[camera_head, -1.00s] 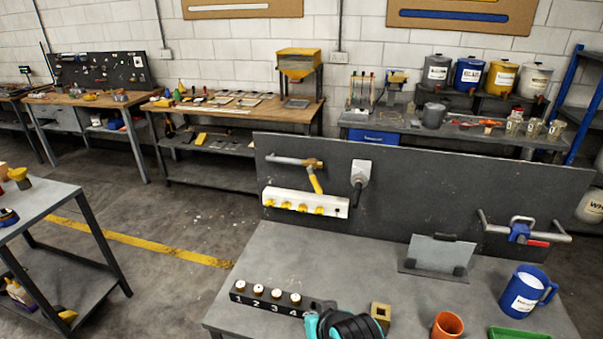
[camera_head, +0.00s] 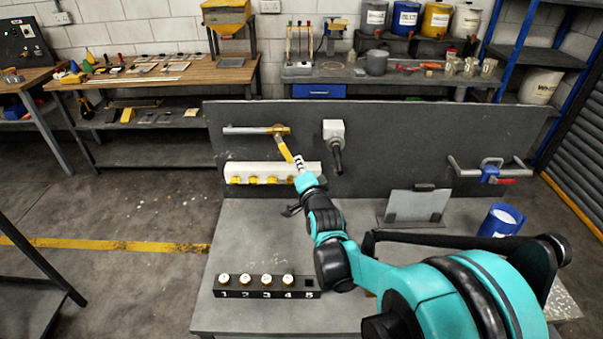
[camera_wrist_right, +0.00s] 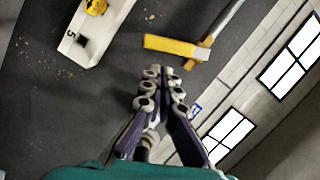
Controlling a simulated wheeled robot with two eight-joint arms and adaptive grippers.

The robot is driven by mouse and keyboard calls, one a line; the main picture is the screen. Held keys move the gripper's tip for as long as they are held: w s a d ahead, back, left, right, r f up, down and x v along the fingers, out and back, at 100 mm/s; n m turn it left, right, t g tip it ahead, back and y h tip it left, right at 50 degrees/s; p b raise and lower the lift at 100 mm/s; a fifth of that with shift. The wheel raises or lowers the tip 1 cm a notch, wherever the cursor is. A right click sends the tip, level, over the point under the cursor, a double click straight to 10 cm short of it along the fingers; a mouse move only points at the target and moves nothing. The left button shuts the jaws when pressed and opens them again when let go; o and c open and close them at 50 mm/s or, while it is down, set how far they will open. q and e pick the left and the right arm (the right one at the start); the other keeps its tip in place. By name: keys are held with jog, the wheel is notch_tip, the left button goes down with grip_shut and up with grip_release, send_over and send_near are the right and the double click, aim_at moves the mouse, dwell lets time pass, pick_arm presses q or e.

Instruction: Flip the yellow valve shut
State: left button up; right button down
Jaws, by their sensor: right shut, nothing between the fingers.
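The yellow valve handle (camera_head: 285,150) hangs down and slightly right from a brass valve body (camera_head: 279,130) on a short horizontal pipe on the dark upright panel. The wrist view also shows the handle (camera_wrist_right: 172,46), pointing away from the pipe at a steep angle to it. My right gripper (camera_head: 299,163) is at the handle's lower end in the head view, partly over it. In the wrist view my right gripper (camera_wrist_right: 158,70) is shut and empty, its fingertips just short of the handle with a small visible gap. My left gripper is out of view.
A white strip with yellow knobs (camera_head: 250,168) is mounted just below the valve. A grey switch box (camera_head: 334,130) is to its right.

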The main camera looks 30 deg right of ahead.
aim_at(284, 150)
jog(key=shift+b+x, duration=0.35)
jog(key=shift+x, duration=1.85)
